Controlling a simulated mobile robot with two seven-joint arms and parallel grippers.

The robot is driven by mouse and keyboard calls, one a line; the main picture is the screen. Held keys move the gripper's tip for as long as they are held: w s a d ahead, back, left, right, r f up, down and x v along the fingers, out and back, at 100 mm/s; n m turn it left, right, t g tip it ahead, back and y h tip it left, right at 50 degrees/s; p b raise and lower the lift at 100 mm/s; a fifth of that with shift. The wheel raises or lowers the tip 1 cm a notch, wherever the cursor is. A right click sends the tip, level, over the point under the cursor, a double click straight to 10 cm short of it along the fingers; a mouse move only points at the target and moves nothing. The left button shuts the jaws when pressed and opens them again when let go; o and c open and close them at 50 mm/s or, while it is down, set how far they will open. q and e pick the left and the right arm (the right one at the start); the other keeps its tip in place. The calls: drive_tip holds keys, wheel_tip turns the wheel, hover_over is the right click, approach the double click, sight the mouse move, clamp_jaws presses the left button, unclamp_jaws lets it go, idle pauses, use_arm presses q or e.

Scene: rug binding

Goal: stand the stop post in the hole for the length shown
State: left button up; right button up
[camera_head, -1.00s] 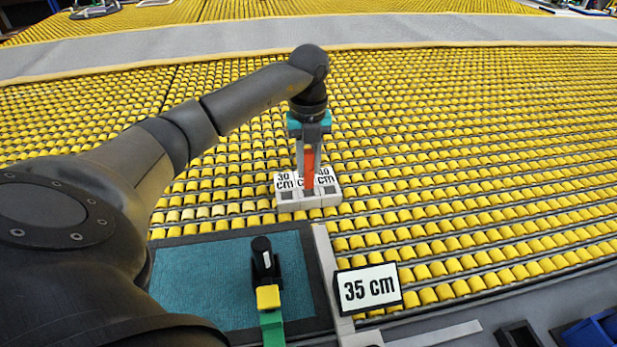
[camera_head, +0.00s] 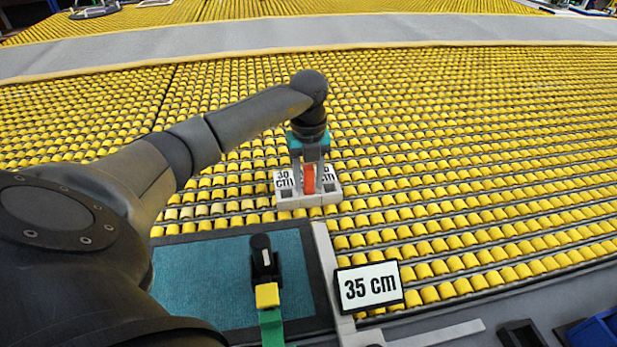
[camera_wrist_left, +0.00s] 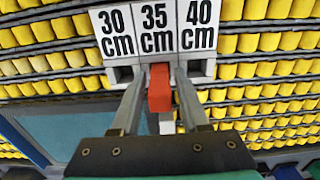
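The red stop post (camera_head: 309,178) stands upright in the middle of the white hole block (camera_head: 288,203). In the left wrist view the post (camera_wrist_left: 160,92) lines up with the "35 cm" label (camera_wrist_left: 157,29), between the "30 cm" and "40 cm" labels; its lower end in the hole is hidden. My left gripper (camera_head: 309,186) is around the post, its fingers spread with a gap on each side. In the left wrist view its fingers (camera_wrist_left: 160,88) also stand apart from the post. A sign (camera_head: 369,287) reads "35 cm". My right gripper is out of view.
The block sits on a bed of yellow rollers (camera_head: 480,150). Nearer is a teal mat (camera_head: 200,280) with a black, yellow and green tool (camera_head: 266,290) on it. A grey bar (camera_head: 326,265) runs along the mat's right edge. Dark bins (camera_head: 520,335) are at lower right.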

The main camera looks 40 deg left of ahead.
use_arm(q)
drive_tip(key=shift+o, duration=0.8)
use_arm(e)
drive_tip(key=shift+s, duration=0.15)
use_arm(q)
wheel_tip(320, 180, up, 7)
drive_tip(key=shift+r+p, duration=0.15)
drive_tip(key=shift+p, duration=0.75)
wheel_tip(320, 180, up, 4)
drive_tip(key=shift+r+p, duration=0.1)
drive_tip(key=shift+p, duration=0.3)
drive_tip(key=shift+r, duration=0.45)
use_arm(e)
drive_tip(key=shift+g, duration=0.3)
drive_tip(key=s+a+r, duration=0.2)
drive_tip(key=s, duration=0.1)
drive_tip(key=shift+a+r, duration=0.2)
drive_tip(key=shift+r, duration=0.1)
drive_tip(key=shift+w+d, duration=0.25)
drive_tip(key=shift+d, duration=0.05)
